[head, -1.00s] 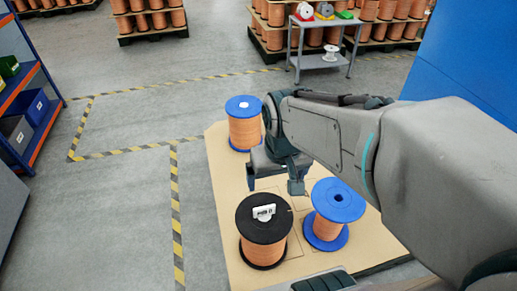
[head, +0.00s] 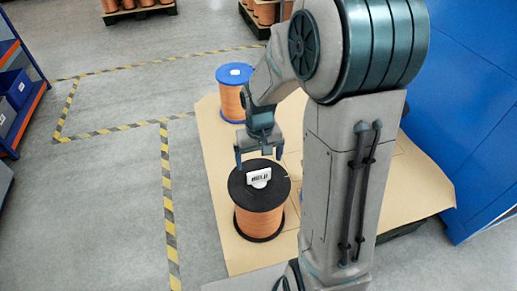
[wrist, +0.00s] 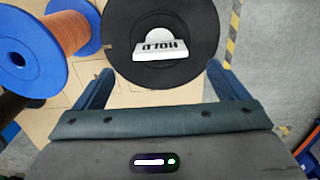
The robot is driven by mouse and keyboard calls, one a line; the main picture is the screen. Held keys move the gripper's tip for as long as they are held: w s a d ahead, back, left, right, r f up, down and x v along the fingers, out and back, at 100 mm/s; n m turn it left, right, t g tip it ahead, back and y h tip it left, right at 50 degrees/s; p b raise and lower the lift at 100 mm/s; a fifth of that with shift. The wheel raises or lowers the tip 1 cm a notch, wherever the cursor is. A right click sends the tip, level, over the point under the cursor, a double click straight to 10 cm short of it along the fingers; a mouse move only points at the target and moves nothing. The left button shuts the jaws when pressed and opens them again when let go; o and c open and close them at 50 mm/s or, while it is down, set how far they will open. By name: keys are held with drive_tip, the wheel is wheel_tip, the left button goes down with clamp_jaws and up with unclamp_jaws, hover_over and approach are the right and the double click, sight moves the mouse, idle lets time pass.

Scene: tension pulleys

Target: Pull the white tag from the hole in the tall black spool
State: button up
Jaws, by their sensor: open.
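The tall black spool (head: 246,199), wound with copper-coloured wire, stands on a tan board in the head view. The white tag (head: 259,175) stands up from the middle of its black top. In the wrist view the tag (wrist: 160,48) shows the word HOLD, upside down, above the black flange (wrist: 190,78). My gripper (head: 259,160) is open and empty, just above and behind the tag in the head view. In the wrist view my fingers (wrist: 158,75) are spread wide, with the tag ahead between their lines and apart from both. The hole is hidden by the tag's base.
A blue-flanged spool (head: 235,95) stands behind on the tan board (head: 222,250). Another blue spool (wrist: 45,50) is left of the black one in the wrist view. A blue panel (head: 470,110) rises at the right.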

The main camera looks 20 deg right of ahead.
sight(259, 171)
wheel_tip(259, 171, down, 9)
drive_tip(key=shift+r+b, duration=0.1)
drive_tip(key=shift+b, duration=0.65)
drive_tip(key=c, duration=1)
